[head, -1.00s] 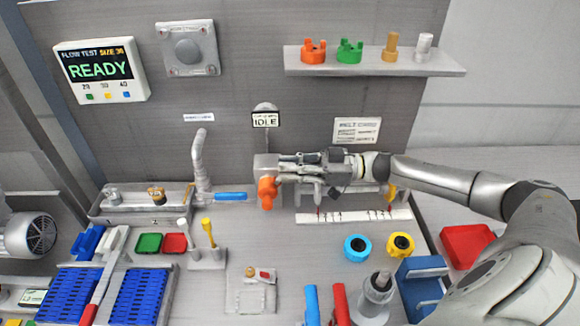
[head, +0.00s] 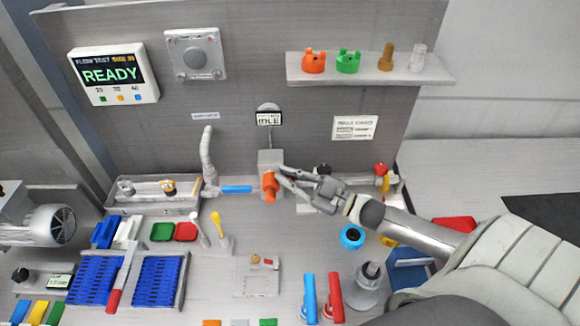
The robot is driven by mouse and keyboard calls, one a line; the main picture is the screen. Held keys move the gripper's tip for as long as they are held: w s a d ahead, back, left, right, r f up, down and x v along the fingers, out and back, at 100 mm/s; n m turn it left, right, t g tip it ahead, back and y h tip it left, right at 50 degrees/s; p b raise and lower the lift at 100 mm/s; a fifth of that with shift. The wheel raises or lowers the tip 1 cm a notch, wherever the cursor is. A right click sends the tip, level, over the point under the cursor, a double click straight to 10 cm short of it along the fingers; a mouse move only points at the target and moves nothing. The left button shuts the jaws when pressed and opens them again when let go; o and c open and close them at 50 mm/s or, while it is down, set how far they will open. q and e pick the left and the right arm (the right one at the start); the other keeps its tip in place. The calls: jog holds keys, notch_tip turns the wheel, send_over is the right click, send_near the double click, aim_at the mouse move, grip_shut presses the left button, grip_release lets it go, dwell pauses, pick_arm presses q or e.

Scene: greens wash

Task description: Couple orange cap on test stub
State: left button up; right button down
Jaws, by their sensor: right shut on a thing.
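An orange cap (head: 269,186) is at the front of the grey block of the test stub (head: 270,160), below the IDLE sign. My right gripper (head: 284,178) reaches in from the right and is shut on the orange cap. The stub's end is hidden behind the cap, so I cannot tell how far the cap sits on it. My left gripper is not in view.
A shelf (head: 455,76) above holds an orange cap (head: 313,61), a green cap (head: 348,62) and two fittings. A blue-handled valve (head: 237,189) is left of the stub. The display (head: 112,74) reads READY.

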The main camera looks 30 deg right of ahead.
jog(key=shift+s+a+f+t+h, duration=0.2)
jog(key=shift+a+f+t+h, duration=0.15)
jog(key=shift+t+h, duration=0.5)
jog(key=shift+a+t, duration=0.1)
jog(key=shift+t, duration=0.15)
jog(key=c, duration=1.8)
grip_release()
jog(key=shift+r, duration=0.1)
jog(key=shift+r, duration=0.1)
notch_tip(320, 180, up, 10)
